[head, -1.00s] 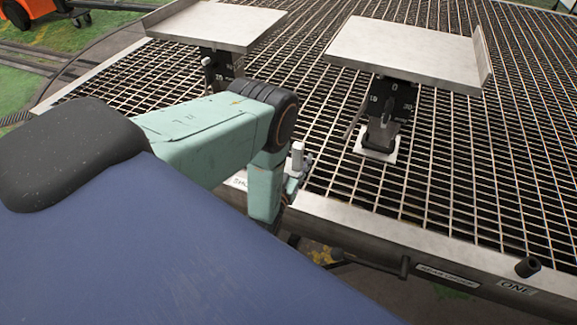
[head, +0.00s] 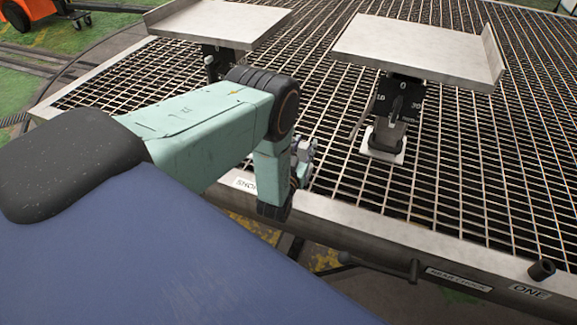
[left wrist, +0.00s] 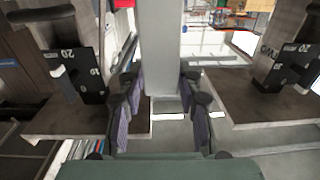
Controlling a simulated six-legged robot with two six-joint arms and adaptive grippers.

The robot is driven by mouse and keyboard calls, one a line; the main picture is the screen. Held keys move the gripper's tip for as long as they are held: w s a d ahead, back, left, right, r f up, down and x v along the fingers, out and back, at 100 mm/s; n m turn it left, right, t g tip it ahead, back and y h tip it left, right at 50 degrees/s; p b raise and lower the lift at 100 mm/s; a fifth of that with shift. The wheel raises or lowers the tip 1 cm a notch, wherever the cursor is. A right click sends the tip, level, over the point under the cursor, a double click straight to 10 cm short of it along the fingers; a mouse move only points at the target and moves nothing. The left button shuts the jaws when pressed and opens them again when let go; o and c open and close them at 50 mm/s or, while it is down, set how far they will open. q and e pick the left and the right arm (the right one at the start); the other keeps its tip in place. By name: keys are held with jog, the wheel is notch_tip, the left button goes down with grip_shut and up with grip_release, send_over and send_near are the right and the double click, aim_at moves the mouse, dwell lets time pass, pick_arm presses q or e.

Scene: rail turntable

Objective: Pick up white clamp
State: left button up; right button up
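In the left wrist view, which appears upside down, a pale upright bar (left wrist: 166,45) stands between the two fingers of my left gripper (left wrist: 163,92). It looks like the white clamp, but I cannot be sure. The fingers are spread on either side of it, with gaps to both. In the head view my left gripper (head: 303,158) is at the turntable's near rim, beyond my green forearm, which hides part of it. I cannot clearly separate the clamp from the gripper there. My right gripper is not in view.
Two pale flat platforms, one at left (head: 215,24) and one at right (head: 418,48), stand on dark scaled posts. The right post has a white base (head: 383,153). The metal grating (head: 470,150) between has a steel rim (head: 400,234). Free grating lies right of my gripper.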

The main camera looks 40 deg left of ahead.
pick_arm(q)
grip_shut()
dwell(0.6)
